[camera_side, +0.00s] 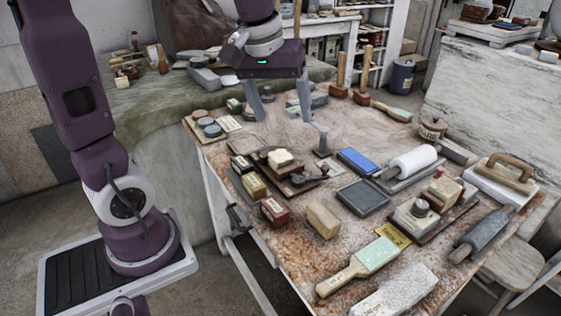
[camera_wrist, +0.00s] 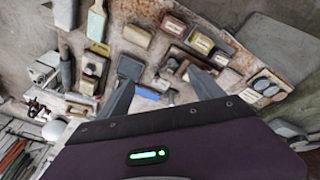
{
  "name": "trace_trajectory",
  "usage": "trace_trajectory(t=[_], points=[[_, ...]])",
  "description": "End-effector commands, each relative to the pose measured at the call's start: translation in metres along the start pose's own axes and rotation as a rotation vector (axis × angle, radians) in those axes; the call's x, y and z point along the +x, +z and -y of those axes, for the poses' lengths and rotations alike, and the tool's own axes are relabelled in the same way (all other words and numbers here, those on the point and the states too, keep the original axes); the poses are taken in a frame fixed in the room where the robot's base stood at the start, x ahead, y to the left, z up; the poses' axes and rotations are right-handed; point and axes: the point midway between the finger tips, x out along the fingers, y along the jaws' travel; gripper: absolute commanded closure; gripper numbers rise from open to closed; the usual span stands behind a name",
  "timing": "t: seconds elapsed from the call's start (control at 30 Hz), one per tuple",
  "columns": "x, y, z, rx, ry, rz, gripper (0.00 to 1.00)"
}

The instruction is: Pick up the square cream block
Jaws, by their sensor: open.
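Several blocks could match the square cream block. A small pale cream block (camera_side: 280,158) sits on a dark wooden board near the middle-left of the table. A larger tan-cream block (camera_side: 323,220) lies on bare tabletop nearer the front; it also shows at the top of the wrist view (camera_wrist: 137,36). A yellowish cream block (camera_side: 253,186) stands among the left-hand pieces. My gripper (camera_side: 282,117) is open and empty above the far part of the table, behind all three. In the wrist view its fingers (camera_wrist: 163,82) are spread wide.
A red-brown box (camera_side: 273,210) stands left of the tan-cream block. A grey slab (camera_side: 362,197), a blue stone (camera_side: 357,161) and a green-faced brush (camera_side: 370,262) lie nearby. A dark upright tool (camera_side: 322,142) stands near my gripper. Table space beneath my gripper is fairly clear.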

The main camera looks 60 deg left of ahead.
Motion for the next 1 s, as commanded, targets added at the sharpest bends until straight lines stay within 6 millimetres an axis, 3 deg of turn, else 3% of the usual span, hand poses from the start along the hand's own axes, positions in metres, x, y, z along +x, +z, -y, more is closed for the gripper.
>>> trace_trajectory(t=[0.03, 0.1, 0.2, 0.3, 0.47, 0.8, 1.0], points=[[0.029, -0.034, 0.005, -0.136, -0.038, 0.04, 0.24], [0.072, -0.076, 0.017, -0.331, -0.086, 0.079, 0.24], [0.136, -0.118, 0.045, -0.574, -0.152, 0.121, 0.24], [0.186, -0.139, 0.071, -0.745, -0.2, 0.148, 0.24], [0.223, -0.148, 0.092, -0.86, -0.234, 0.162, 0.24], [0.275, -0.129, 0.1, -0.862, -0.236, 0.165, 0.24], [0.288, -0.126, 0.101, -0.861, -0.234, 0.162, 0.24]])
